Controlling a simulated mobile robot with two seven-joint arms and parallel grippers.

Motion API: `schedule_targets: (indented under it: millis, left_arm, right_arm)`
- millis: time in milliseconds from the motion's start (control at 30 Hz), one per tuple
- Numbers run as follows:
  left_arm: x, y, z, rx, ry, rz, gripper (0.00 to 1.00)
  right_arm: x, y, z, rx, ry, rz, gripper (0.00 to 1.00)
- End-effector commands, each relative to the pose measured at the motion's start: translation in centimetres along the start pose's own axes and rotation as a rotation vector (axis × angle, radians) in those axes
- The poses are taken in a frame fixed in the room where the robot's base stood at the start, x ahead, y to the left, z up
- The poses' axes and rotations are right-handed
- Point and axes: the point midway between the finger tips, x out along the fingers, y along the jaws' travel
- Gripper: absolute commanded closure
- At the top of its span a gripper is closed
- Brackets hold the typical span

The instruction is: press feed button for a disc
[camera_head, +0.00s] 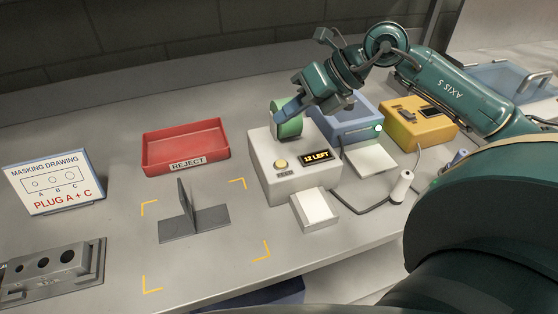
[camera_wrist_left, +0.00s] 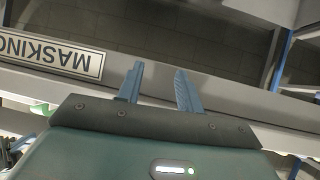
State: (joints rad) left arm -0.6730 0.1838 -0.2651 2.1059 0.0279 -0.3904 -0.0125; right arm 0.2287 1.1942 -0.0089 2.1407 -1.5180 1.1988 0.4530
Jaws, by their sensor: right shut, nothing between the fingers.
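The white dispenser (camera_head: 263,150) stands right of centre on the bench, with a display (camera_head: 317,157) reading "12 LEFT". Its round pale-yellow feed button (camera_head: 281,163) sits on the top left, above a "FEED" label, and is uncovered. A green cylinder (camera_head: 290,128) stands at the dispenser's back. My right gripper (camera_head: 287,112) is shut and empty, its blue fingers at the green cylinder, behind and above the button; I cannot tell if they touch it. A small white chute (camera_head: 314,208) in front shows no disc. My left gripper (camera_wrist_left: 158,85) is open and empty in the left wrist view.
A blue box (camera_head: 345,125), a yellow box (camera_head: 418,122) and a white spool (camera_head: 402,187) with cable are right.

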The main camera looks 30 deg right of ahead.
Motion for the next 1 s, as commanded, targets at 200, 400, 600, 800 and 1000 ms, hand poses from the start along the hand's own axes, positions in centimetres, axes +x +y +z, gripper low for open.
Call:
schedule_targets:
  millis: [200, 400, 600, 800, 1000]
  left_arm:
    - [0.4, 0.0, 0.6, -0.003, 0.001, 0.001, 0.64]
    - [1.2, 0.1, 1.2, -0.02, 0.02, 0.009, 0.64]
    - [1.8, 0.3, 1.6, -0.057, 0.045, 0.02, 0.64]
    - [2.5, 0.2, 2.2, -0.095, 0.064, 0.027, 0.64]
    - [2.6, 0.1, 2.4, -0.108, 0.067, 0.027, 0.64]
  right_arm:
    - [0.7, -0.5, -0.5, 0.002, 0.001, 0.003, 1.0]
    - [2.7, -1.9, -1.9, 0.002, 0.001, 0.004, 1.0]
    - [4.6, -3.3, -3.4, 0.003, 0.0, 0.004, 1.0]
    - [5.9, -4.2, -4.3, 0.001, 0.0, 0.003, 1.0]
    - [6.2, -4.5, -4.5, 0.001, 0.001, 0.003, 1.0]
